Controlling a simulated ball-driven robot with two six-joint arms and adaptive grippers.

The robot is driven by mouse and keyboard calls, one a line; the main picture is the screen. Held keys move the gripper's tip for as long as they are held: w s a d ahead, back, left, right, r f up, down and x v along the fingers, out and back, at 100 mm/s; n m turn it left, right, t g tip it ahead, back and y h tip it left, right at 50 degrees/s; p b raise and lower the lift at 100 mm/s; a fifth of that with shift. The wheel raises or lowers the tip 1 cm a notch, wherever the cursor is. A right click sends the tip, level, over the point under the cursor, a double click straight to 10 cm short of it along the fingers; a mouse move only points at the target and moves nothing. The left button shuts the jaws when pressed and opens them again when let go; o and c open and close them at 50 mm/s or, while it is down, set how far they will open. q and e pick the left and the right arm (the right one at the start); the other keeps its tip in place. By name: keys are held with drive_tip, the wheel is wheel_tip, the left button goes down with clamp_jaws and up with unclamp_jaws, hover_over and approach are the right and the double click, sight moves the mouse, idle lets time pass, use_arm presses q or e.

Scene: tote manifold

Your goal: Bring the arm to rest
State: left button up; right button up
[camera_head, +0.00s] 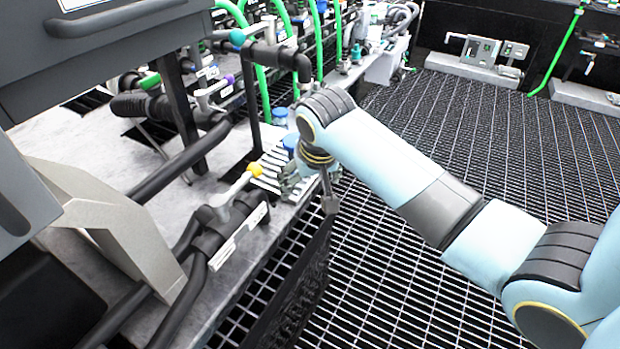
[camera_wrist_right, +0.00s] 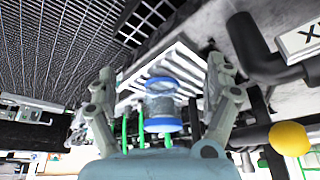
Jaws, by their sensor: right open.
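My right arm reaches in from the right, and its gripper (camera_head: 303,178) is down at the edge of the grey bench, partly hidden behind my own wrist. In the right wrist view the gripper's two fingers (camera_wrist_right: 162,72) stand apart. A clear vial with blue ends (camera_wrist_right: 160,106) shows between them, near a white slotted rack (camera_wrist_right: 186,58); I cannot tell whether a finger touches it. In the head view blue caps (camera_head: 280,114) show beside my wrist, and the slotted rack (camera_head: 268,172) lies left of the gripper. My left gripper is not in view.
A yellow-knobbed valve (camera_head: 255,169) and black pipes stand close left of the gripper. More valves and green hoses (camera_head: 319,40) crowd the back of the bench. A dark grating floor (camera_head: 400,290) lies open to the right of the bench edge.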

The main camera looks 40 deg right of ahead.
idle(0.3)
drive_tip(key=s+f+n+g, duration=0.1)
drive_tip(key=s+f, duration=1)
drive_tip(key=s, duration=0.4)
drive_tip(key=s+f+n+g, duration=0.1)
drive_tip(key=s+f+n, duration=0.1)
drive_tip(key=s+f, duration=0.8)
drive_tip(key=s+f+n+g, duration=0.1)
drive_tip(key=s+f+n, duration=0.1)
drive_tip(key=s+f, duration=0.9)
drive_tip(key=shift+s+a+f+y, duration=0.3)
drive_tip(key=shift+s+a+y, duration=0.1)
drive_tip(key=shift+s, duration=4)
